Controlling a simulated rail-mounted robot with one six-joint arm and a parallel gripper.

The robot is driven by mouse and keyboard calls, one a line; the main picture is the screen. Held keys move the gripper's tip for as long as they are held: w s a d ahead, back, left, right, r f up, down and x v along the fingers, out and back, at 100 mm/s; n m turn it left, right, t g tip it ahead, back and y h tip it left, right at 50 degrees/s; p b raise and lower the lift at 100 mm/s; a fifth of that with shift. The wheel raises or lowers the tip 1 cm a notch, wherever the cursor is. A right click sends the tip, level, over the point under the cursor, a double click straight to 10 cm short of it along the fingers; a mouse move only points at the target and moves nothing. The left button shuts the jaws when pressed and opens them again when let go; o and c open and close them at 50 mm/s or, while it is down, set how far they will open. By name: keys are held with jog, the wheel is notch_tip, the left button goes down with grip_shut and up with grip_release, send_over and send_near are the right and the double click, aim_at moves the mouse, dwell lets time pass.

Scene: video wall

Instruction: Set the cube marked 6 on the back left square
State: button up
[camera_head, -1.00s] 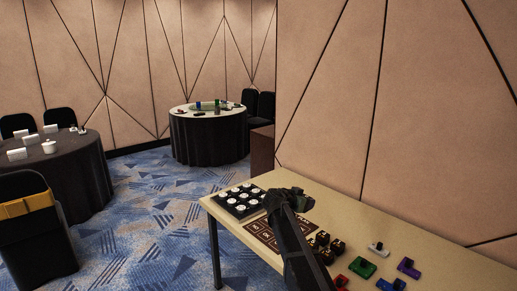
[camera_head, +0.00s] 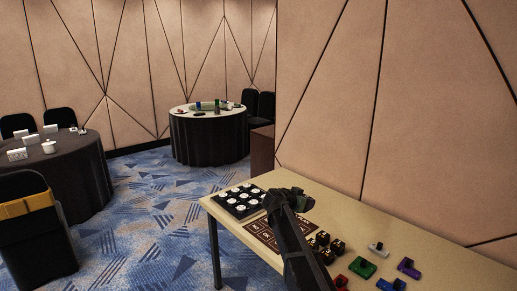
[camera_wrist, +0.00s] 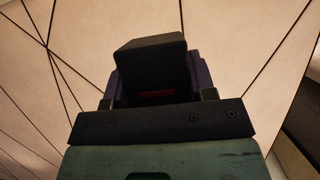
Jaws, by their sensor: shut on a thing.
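My gripper (camera_head: 287,198) is over the back part of the near table, above the brown printed mat (camera_head: 264,238). In the wrist view my gripper (camera_wrist: 158,88) is shut on a dark block (camera_wrist: 152,58); no number shows on its visible faces, so I cannot tell its mark. The mat bears pale-marked squares in its front part. My arm hides its middle and much of its back, including the back left square. Several dark brown cubes with light marks (camera_head: 323,240) stand right of the mat; their numbers are too small to read.
A black tray with white round pieces (camera_head: 230,208) lies left of the mat, near my gripper. Green (camera_head: 362,267), purple (camera_head: 408,267), white (camera_head: 378,249) and other coloured pieces lie at right. A panelled wall (camera_head: 420,130) rises behind the table (camera_head: 450,268).

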dwell(0.8)
notch_tip(320, 180, down, 26)
jog(key=b, duration=2.6)
jog(key=shift+r, duration=0.25)
jog(key=shift+f, duration=0.2)
jog(key=o, duration=0.9)
